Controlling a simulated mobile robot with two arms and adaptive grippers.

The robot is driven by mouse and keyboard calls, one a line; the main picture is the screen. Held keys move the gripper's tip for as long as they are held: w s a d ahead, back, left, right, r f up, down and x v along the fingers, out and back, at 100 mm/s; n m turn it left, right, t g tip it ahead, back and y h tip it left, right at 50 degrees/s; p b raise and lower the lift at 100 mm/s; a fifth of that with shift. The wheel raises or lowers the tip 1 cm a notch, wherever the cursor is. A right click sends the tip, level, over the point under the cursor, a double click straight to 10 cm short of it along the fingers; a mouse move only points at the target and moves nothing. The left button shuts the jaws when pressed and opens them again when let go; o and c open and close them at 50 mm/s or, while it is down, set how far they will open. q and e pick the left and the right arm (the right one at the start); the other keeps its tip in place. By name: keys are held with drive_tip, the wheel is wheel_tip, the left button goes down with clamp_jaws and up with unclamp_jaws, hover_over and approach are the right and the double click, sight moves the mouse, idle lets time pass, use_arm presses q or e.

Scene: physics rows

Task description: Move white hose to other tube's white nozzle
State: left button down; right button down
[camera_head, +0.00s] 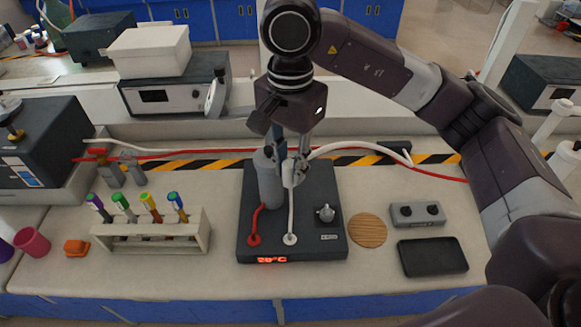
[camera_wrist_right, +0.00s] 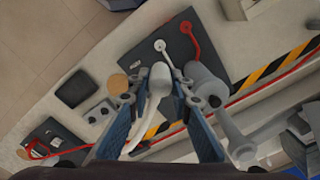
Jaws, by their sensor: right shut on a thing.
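My right gripper (camera_head: 290,158) comes down over the dark hotplate unit (camera_head: 325,190). It is shut on the white hose (camera_head: 340,148), whose end sits between the fingertips and whose length arcs off to the right. In the right wrist view, the hose (camera_wrist_right: 156,92) runs between the two blue fingers (camera_wrist_right: 155,96). A grey cylinder (camera_head: 268,182) stands upright on the unit beside the gripper. A short white tube (camera_head: 291,212) rises from the unit's front toward the cylinder. Whether the held end touches a nozzle is hidden. My left gripper is not in view.
A rack of several colour-capped tubes (camera_head: 150,237) stands left of the unit. Two small valve-like fittings (camera_head: 132,168) stand behind it. A wooden disc (camera_head: 368,230), a grey two-knob box (camera_head: 418,214) and a black pad (camera_head: 432,257) lie to the right. A red hose (camera_head: 438,175) runs along the back.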

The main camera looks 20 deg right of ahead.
drive_tip(key=shift+r+p, duration=0.7)
drive_tip(key=shift+r, duration=0.6)
